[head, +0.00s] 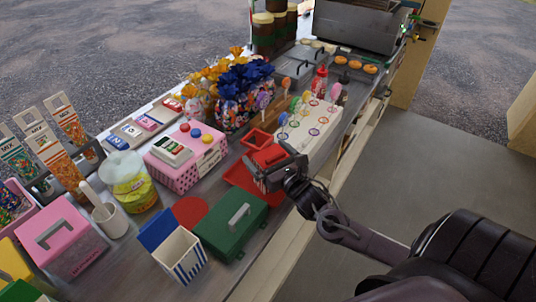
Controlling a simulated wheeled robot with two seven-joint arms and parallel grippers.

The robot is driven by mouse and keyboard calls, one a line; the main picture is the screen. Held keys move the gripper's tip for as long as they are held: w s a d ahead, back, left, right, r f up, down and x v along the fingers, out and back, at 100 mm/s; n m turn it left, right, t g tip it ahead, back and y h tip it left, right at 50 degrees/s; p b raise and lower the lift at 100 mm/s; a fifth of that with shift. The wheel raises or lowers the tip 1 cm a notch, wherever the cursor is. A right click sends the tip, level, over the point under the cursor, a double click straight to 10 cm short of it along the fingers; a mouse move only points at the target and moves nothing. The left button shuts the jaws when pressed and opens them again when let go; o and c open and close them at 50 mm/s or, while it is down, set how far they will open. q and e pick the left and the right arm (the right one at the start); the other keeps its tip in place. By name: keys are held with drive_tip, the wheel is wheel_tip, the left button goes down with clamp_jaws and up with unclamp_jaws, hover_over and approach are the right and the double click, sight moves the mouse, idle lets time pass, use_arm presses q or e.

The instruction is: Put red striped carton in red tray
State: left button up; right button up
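The red tray (236,174) lies on the counter, partly hidden under my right gripper. My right gripper (266,177) is over the tray's right side, with its arm coming in from the lower right. A red piece (271,156), which looks like the red striped carton, sits between its fingers. Its stripes are hidden or too small to make out. I cannot tell whether it touches the tray. My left gripper is not in view.
A green box (229,228) with a handle and a blue striped carton (180,258) stand in front of the tray. A pink basket (186,168) is to the left. A white lollipop stand (310,125) is just behind the gripper. A flat red disc (189,211) lies nearby.

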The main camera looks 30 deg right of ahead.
drive_tip(key=shift+r, duration=0.1)
drive_tip(key=s+b, duration=0.1)
drive_tip(key=s, duration=1.1)
drive_tip(key=shift+s, duration=0.1)
idle(0.5)
